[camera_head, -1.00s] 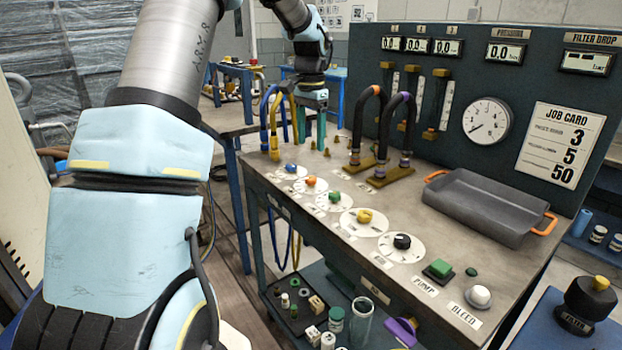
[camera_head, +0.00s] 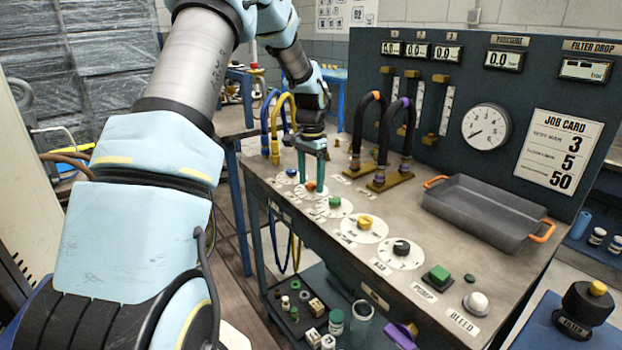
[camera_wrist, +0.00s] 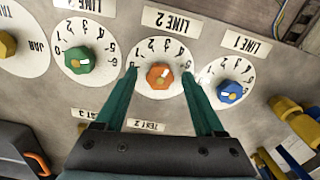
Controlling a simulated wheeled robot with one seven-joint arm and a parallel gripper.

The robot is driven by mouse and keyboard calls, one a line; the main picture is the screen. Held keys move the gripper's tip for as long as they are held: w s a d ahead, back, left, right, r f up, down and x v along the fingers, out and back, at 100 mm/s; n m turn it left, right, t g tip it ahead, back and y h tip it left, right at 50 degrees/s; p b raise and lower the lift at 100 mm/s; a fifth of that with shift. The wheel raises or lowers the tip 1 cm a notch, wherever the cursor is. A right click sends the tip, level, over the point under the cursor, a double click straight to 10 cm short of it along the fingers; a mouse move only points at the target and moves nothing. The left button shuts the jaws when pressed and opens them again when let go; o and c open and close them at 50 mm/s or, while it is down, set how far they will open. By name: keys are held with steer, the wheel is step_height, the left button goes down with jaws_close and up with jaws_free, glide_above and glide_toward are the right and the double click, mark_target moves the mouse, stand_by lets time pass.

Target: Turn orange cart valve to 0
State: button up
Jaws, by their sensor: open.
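The orange valve knob (camera_wrist: 159,76) sits on a white numbered dial labelled LINE 2, upside down in the wrist view. A pale mark shows on the knob, but I cannot tell exactly which number it points to. My gripper (camera_wrist: 159,73) is open, with one green finger on each side of the knob and a gap at both sides. In the head view the orange knob (camera_head: 311,185) is partly hidden between the fingers of my gripper (camera_head: 312,178). I cannot tell how far the fingertips are above the dial.
The blue knob (camera_wrist: 230,91) and green knob (camera_wrist: 79,60) flank the orange one closely. A yellow knob (camera_head: 365,222) and black knob (camera_head: 401,247) follow along the panel. Hoses (camera_head: 367,130) arch behind the dials. A grey tray (camera_head: 485,211) stands at the right.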

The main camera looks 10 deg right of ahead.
steer(key=shift+c, duration=0.4)
jaws_close()
steer(key=shift+n, duration=0.4)
steer(key=n, duration=0.4)
steer(key=shift+d+n, duration=0.1)
steer(key=shift+n, duration=0.2)
steer(key=n+p, duration=0.1)
steer(key=n, duration=0.4)
steer(key=n+p, duration=0.1)
steer(key=n, duration=0.4)
steer(key=shift+r+n+p, duration=0.1)
steer(key=shift+n+p, duration=0.2)
steer(key=shift+n, duration=0.1)
steer(key=n+p, duration=0.1)
steer(key=n, duration=0.4)
steer(key=shift+w+n+p, duration=0.1)
steer(key=shift+n+p, duration=0.2)
steer(key=shift+p, duration=0.1)
